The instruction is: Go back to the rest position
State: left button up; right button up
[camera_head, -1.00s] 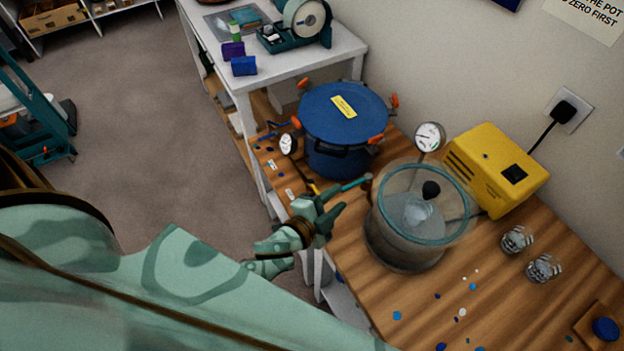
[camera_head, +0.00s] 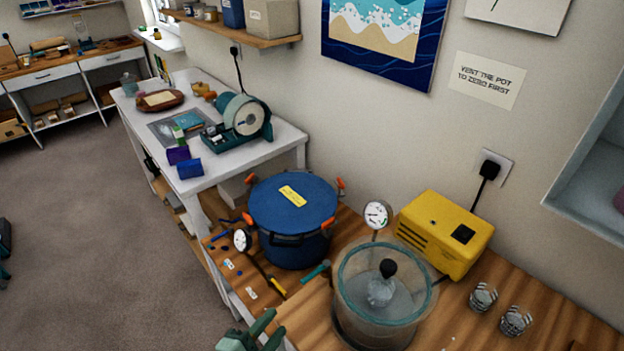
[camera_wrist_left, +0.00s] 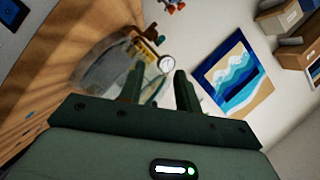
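My left gripper (camera_head: 268,332) shows at the bottom edge of the head view, in front of the wooden bench and left of the clear vacuum chamber (camera_head: 347,303). Most of its arm is out of the picture. In the left wrist view its two dark fingers (camera_wrist_left: 158,80) stand apart with nothing held between them. Beyond them are the blurred chamber (camera_wrist_left: 100,65) and a gauge (camera_wrist_left: 166,64). My right gripper is in neither view.
A blue pressure pot (camera_head: 290,205) with orange clamps stands behind the chamber. A yellow pump (camera_head: 440,232) and two glasses (camera_head: 483,297) are on the right. A white table (camera_head: 205,115) stands farther back. Open floor (camera_head: 80,220) lies on the left.

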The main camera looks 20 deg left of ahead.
pick_arm(q)
jog(key=s+a+f+n+g+y+b, duration=0.1)
jog(key=s+a+f+n+g+b, duration=0.1)
jog(key=s+f, duration=0.7)
jog(key=s+a+f+n+g+y+b, duration=0.1)
jog(key=s+a+f+n+g+b, duration=0.2)
jog(key=s+f, duration=0.7)
jog(key=s+a+f+n+g+y+b, duration=0.1)
jog(key=s+f+n+g, duration=0.4)
jog(key=f, duration=1.9)
jog(key=s+a+g+b, duration=0.1)
jog(key=s+a+g, duration=0.1)
jog(key=s+g, duration=0.2)
jog(key=shift+s+f+n+b, duration=0.3)
jog(key=shift+s+f+b, duration=0.1)
jog(key=shift+s, duration=0.05)
